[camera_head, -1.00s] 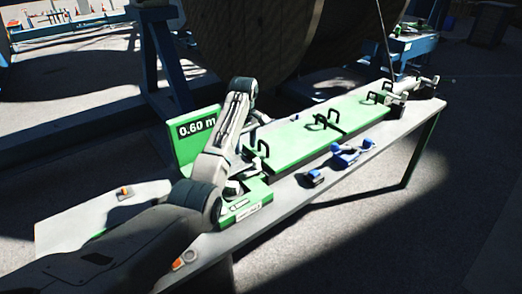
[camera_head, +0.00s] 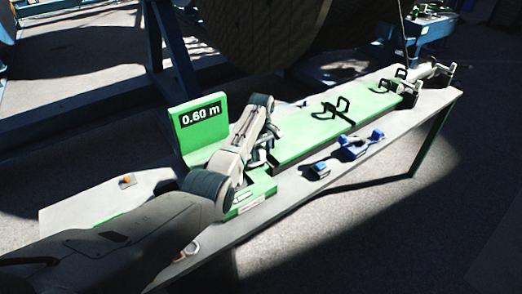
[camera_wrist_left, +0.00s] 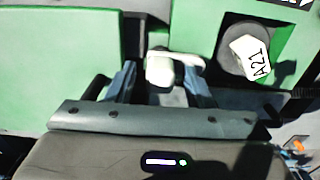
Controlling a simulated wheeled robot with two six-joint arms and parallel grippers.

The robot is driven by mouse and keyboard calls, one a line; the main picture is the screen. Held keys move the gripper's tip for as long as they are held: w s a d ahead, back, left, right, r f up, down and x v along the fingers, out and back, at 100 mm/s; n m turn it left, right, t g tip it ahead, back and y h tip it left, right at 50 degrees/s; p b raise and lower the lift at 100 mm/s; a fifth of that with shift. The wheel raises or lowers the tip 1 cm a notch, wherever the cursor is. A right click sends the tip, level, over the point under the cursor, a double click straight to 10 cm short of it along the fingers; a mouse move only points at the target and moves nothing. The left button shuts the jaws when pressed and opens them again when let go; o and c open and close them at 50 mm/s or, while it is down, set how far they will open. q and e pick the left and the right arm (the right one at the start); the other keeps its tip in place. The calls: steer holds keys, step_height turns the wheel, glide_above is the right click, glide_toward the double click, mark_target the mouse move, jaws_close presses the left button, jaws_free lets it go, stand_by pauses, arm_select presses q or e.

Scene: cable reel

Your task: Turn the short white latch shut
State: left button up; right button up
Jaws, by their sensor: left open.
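The short white latch (camera_wrist_left: 184,59) shows in the left wrist view as a white bar lying crosswise, with a pale rounded end at its left, against the green fixture (camera_wrist_left: 60,60). My left gripper (camera_wrist_left: 160,84) is open, with one blue-grey finger on each side of the pale end; I cannot tell if either finger touches it. In the head view my left gripper (camera_head: 258,155) is low over the near end of the green fixture (camera_head: 298,138), and my arm hides the latch there. My right gripper is not in view.
A dark round part with a white tag "A21" (camera_wrist_left: 256,58) is right of the latch. A green sign "0.60 m" (camera_head: 200,115) stands behind my wrist. Black handles (camera_head: 335,107) rise from the fixture. Blue tools (camera_head: 355,147) lie on the grey table (camera_head: 85,205). A big reel (camera_head: 270,40) is behind.

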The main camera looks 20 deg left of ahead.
arm_select(q)
steer(key=shift+f, duration=0.1)
steer(key=shift+c, duration=0.5)
steer(key=c, duration=0.9)
steer(key=shift+m+p, duration=0.6)
steer(key=shift+m, duration=0.3)
steer(key=shift+m+p, duration=0.65)
steer(key=shift+m, duration=0.55)
steer(key=m+p, duration=0.1)
steer(key=m, duration=0.2)
steer(key=shift+m, duration=0.3)
steer(key=m+p, duration=0.1)
steer(key=m, duration=0.4)
steer(key=shift+m+p, duration=0.45)
steer(key=shift+m, duration=2.05)
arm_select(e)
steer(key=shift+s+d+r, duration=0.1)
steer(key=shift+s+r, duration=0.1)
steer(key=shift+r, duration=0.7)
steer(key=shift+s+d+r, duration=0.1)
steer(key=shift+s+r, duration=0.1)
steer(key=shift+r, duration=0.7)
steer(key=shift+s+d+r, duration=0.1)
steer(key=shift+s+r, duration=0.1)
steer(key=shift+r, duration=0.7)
